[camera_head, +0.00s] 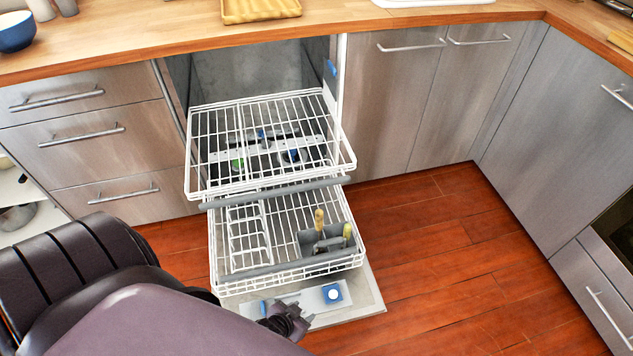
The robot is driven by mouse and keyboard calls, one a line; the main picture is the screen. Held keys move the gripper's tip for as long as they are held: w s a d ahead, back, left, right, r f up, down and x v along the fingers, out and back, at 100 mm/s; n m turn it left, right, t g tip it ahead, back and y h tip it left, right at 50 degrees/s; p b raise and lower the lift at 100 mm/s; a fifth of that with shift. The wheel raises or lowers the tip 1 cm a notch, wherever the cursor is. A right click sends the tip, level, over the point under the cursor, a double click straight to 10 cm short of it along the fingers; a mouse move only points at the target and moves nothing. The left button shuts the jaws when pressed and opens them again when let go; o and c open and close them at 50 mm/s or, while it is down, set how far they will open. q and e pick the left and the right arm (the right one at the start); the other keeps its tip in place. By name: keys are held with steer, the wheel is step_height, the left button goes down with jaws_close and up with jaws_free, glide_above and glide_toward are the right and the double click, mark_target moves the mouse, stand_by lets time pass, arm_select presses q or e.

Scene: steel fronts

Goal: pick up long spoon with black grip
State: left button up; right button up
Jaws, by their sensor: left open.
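A grey cutlery basket (313,240) stands at the right front of the lower dishwasher rack (236,262). Two utensils with light wooden-looking handles, one (319,217) left and one (347,231) right, stick up from it. I cannot make out a long spoon with a black grip; the basket's inside is dark and too small to tell. My left gripper (296,312) is open, in front of and below the basket, over the lowered dishwasher door (355,305). Nothing shows between its fingers. My right gripper is not in view.
The upper rack (262,92) is pulled out above the back of the lower one. Wooden counters (150,38) run behind, with drawers (85,135) at left and steel cupboards (385,110) at right. The red wooden floor (450,260) at right is clear.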

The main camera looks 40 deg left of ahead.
arm_select(q)
steer(key=w+a+r+n+t+y+b, duration=0.1)
steer(key=w+a+r+t+b, duration=0.45)
steer(key=w+b, duration=0.35)
steer(key=t+b, duration=0.4)
glide_toward(317, 221)
steer(key=w, duration=0.6)
steer(key=w+b, duration=0.1)
steer(key=w, duration=0.2)
steer(key=shift+w+a, duration=0.2)
steer(key=shift+w+f, duration=0.1)
steer(key=shift+w, duration=0.85)
steer(key=shift+a, duration=0.1)
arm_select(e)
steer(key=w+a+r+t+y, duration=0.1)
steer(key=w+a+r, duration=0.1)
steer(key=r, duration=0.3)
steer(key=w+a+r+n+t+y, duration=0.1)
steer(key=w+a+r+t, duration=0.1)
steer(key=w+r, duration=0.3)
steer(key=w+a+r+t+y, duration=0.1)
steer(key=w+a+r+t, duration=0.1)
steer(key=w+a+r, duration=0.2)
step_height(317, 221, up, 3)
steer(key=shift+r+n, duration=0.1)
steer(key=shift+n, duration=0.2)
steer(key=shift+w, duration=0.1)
arm_select(q)
jaws_close()
